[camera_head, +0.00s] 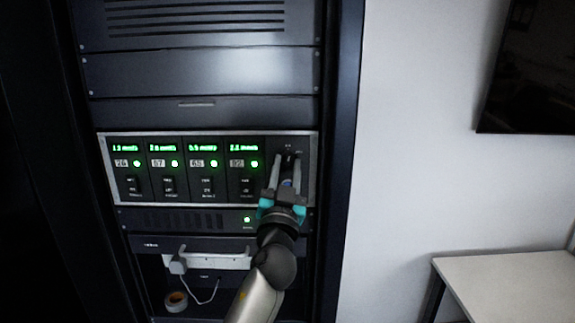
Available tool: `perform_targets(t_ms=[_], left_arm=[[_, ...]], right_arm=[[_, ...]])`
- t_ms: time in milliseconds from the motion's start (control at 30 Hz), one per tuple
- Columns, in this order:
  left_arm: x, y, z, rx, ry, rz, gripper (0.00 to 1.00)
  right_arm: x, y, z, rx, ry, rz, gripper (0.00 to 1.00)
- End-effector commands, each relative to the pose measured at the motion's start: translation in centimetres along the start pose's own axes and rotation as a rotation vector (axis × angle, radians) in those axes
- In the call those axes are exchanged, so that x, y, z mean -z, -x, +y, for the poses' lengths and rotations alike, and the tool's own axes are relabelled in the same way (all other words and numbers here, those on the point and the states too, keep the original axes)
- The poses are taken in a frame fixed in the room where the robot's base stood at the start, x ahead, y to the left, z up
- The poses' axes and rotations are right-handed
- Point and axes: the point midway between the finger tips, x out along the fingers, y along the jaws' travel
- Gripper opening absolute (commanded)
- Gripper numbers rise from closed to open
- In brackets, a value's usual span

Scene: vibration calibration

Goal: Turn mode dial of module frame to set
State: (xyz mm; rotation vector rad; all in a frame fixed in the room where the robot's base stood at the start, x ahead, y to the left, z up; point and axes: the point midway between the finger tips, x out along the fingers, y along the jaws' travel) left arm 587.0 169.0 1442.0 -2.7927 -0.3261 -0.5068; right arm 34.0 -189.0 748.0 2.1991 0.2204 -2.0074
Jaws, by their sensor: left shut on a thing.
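The module frame (209,138) is a silver-edged panel in the dark rack. It has several modules with green displays, green lamps and small switches. The mode dial (289,158) is a small dark knob at the frame's right end, largely hidden by my gripper. My left gripper (288,165) reaches up from below, its two fingers around the dial and shut on it. The dial's markings are too small to read. My right gripper is not in view.
A unit with a green lamp (247,219) sits below the frame. Lower down are a white device with a cable (207,261) and a roll of tape (176,301). A white table (510,283) and a dark wall screen (527,70) are at right.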

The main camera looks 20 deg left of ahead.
Motion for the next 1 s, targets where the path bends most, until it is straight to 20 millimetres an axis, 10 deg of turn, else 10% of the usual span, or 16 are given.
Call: perform_targets(t_ms=[1000], left_arm=[[0.44, -0.16, -0.73, -0.297, -0.722, 0.003, 0.0]], right_arm=[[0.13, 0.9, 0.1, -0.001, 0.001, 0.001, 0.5]])
